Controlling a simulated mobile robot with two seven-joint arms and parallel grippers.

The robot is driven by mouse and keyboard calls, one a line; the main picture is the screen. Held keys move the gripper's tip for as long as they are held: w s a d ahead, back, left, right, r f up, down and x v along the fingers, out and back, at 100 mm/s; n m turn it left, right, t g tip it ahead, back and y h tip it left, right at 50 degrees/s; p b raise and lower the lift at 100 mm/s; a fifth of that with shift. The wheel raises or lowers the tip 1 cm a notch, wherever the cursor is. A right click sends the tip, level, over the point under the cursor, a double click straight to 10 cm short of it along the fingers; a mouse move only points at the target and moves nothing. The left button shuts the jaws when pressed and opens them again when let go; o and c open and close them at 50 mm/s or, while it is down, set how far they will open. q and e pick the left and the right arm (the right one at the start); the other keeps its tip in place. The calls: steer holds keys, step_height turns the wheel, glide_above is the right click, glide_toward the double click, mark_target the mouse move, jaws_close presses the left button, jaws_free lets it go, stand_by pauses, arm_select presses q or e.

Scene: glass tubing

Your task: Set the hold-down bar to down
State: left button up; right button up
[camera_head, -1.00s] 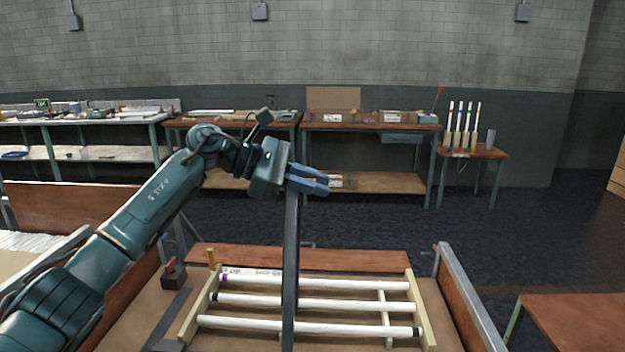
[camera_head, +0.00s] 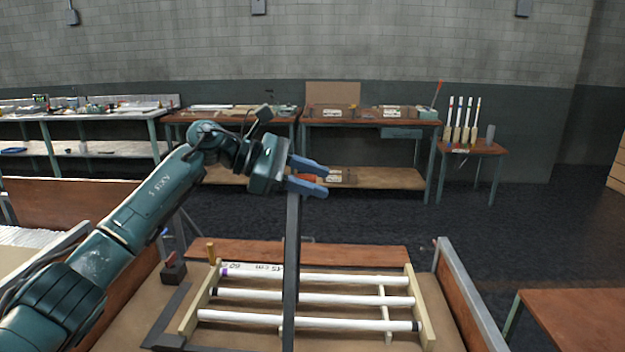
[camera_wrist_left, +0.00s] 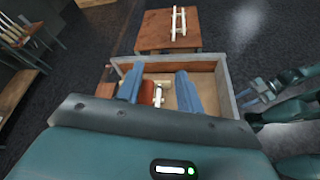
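The dark hold-down bar (camera_head: 291,260) stands raised in the head view, crossing in front of the rack of white tubes; its lower end is cut off by the frame. Its orange-red grip (camera_head: 305,178) is at the top. My left gripper (camera_head: 311,178) is open around this grip, fingers apart. In the left wrist view the grip (camera_wrist_left: 147,90) lies between the blue fingers, nearer the left one. My right gripper (camera_wrist_left: 259,95) shows at the right of the left wrist view, apart from the bar, its fingers apparently spread.
A pale wooden rack (camera_head: 420,310) holds white glass tubes (camera_head: 340,300) on the bench below. A dark bracket (camera_head: 165,318) and a small block with a red top (camera_head: 172,268) are left of it. A bench side panel (camera_head: 465,295) stands at the right.

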arm_select(q)
steer(key=b+v, duration=0.2)
steer(key=v, duration=1.1)
steer(key=shift+b, duration=0.3)
arm_select(e)
steer(key=shift+w+a+f+y, duration=0.1)
steer(key=shift+a+f+y, duration=0.2)
steer(key=shift+a, duration=0.2)
arm_select(q)
steer(key=shift+a, duration=0.1)
